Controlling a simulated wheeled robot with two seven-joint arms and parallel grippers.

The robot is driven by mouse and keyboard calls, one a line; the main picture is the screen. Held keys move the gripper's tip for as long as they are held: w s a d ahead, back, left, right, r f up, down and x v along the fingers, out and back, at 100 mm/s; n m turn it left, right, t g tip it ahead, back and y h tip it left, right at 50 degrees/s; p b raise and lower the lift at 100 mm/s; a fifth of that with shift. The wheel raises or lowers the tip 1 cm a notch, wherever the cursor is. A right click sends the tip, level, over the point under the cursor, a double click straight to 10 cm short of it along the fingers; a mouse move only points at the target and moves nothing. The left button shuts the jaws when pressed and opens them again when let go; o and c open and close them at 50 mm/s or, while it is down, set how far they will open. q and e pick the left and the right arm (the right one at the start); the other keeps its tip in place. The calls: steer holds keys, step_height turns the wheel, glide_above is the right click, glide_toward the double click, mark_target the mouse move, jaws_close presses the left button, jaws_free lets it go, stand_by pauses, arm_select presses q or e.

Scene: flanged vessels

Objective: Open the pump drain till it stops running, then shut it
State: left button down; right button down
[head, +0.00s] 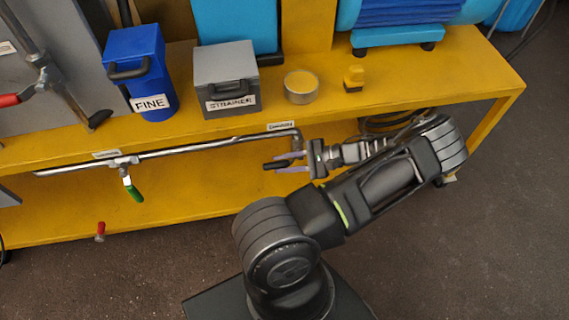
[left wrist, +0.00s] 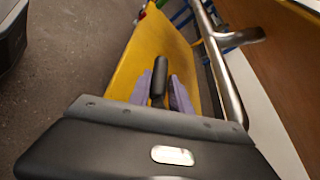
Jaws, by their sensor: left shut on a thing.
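My left gripper (head: 285,162) is at the right end of a metal pipe (head: 215,145) along the front of the yellow bench. It is shut on a black valve handle (head: 272,166), whose tip sticks out to the left. In the left wrist view the black handle (left wrist: 159,78) sits between the purple finger pads of the gripper (left wrist: 165,95), beside the metal pipe (left wrist: 222,70). A small label (head: 280,126) above the pipe end is too small to read surely. The valve body and outlet are hidden by the gripper; I see no running liquid. My right gripper is not in view.
A green-handled valve (head: 133,188) hangs from the pipe on the left, and a small red-handled valve (head: 100,230) is lower. A blue FINE box (head: 140,60) and grey STRAINER box (head: 225,70) stand on the bench (head: 420,90). The dark floor at right is clear.

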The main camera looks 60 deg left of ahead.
arm_select(q)
steer(key=shift+w+d+f, duration=0.1)
steer(key=shift+w+f, duration=0.2)
steer(key=c, duration=1.4)
jaws_free()
steer(key=shift+o, duration=0.7)
steer(key=shift+s+r, duration=0.1)
steer(key=v, duration=0.7)
steer(key=shift+w+r, duration=0.2)
steer(key=shift+w, duration=0.1)
steer(key=shift+d, duration=0.15)
